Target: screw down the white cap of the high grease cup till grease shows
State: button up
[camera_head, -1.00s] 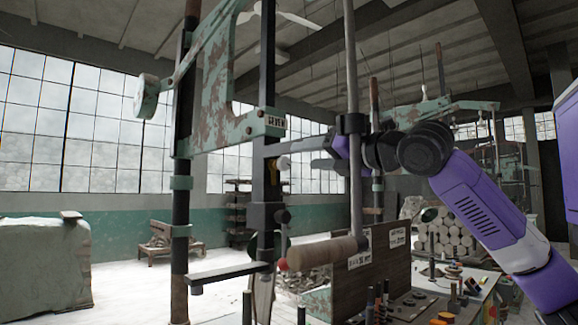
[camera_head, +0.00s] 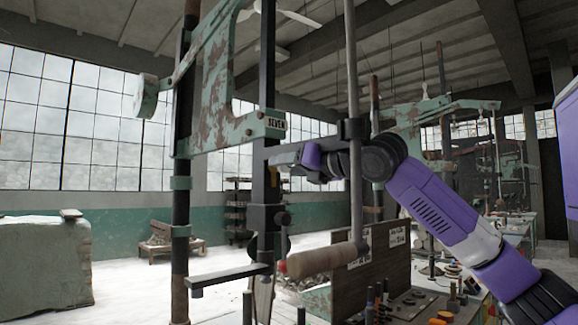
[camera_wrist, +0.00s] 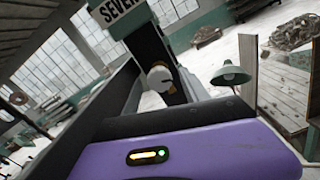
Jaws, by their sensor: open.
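The white cap (camera_wrist: 160,78) of the grease cup shows in the wrist view, in front of the dark post (camera_wrist: 165,50) below the SEVEN plate (camera_wrist: 110,8). A brownish part shows beside the cap. In the head view my gripper (camera_head: 274,158) covers the cap. My gripper is open, its grey fingers reaching left to the dark post just under the SEVEN plate (camera_head: 274,123). In the wrist view the cap appears just beyond the dark finger edges. I cannot tell whether they touch it. No grease can be made out.
A vertical rod (camera_head: 353,90) with a wooden handle (camera_head: 325,258) hangs close by my wrist. The green rusty frame (camera_head: 225,90) stands above left. A bench with tools (camera_head: 430,300) lies below right. A green lamp shade (camera_wrist: 230,76) shows in the wrist view.

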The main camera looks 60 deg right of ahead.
grip_shut()
jog(key=shift+m, duration=0.3)
jog(key=m+p, duration=0.5)
jog(key=m, duration=1.3)
dwell(0.3)
dwell(0.6)
grip_release()
